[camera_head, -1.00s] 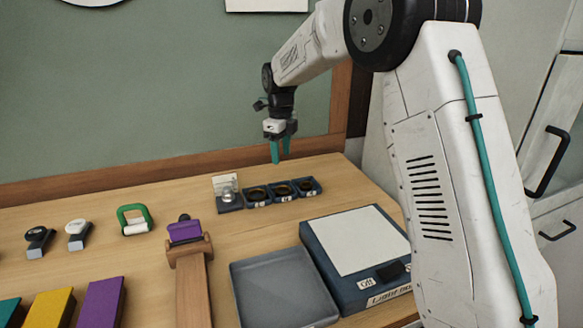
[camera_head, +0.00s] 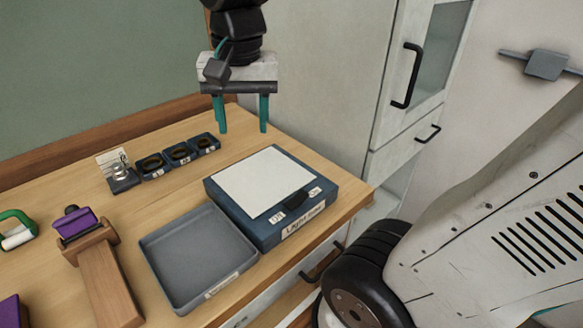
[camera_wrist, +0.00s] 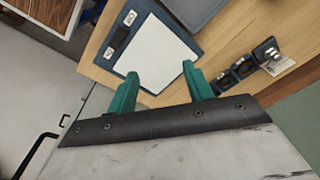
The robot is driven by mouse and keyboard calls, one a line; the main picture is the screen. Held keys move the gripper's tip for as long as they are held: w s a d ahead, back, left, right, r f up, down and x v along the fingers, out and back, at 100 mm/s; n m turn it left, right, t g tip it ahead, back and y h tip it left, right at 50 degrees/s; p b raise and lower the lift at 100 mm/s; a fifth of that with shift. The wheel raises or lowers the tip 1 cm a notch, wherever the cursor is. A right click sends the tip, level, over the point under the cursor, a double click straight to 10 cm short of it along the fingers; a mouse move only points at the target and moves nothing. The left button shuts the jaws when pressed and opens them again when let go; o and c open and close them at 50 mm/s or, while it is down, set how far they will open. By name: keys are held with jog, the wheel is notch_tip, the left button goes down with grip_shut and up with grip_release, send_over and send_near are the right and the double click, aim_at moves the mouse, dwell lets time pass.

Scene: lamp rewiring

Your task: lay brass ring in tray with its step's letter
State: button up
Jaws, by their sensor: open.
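Three small dark blue trays with letter labels stand in a row at the back of the bench: a left one (camera_head: 145,177), a middle one (camera_head: 173,165) and a right one (camera_head: 213,150). Each has something dark and round inside; the letters are too small to read. I cannot make out a brass ring for certain. My gripper (camera_head: 243,129) is open and empty, its two teal fingers pointing down above the bench, right of the trays and behind the light box. The wrist view shows the open fingers (camera_wrist: 160,72) over the light box edge, trays to their right.
A light box (camera_head: 262,180) with a white top stands in front of my gripper. A grey tray (camera_head: 195,250) lies beside it. A small holder with a card and a shiny piece (camera_head: 122,184) stands left of the trays. A purple-topped wooden stand (camera_head: 98,265) is further left.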

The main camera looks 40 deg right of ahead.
jog(key=s+f+n, duration=0.4)
jog(key=s+n, duration=0.3)
jog(key=s, duration=0.4)
jog(key=shift+s+d+f, duration=0.25)
jog(key=shift+s+f, duration=0.05)
dwell(0.3)
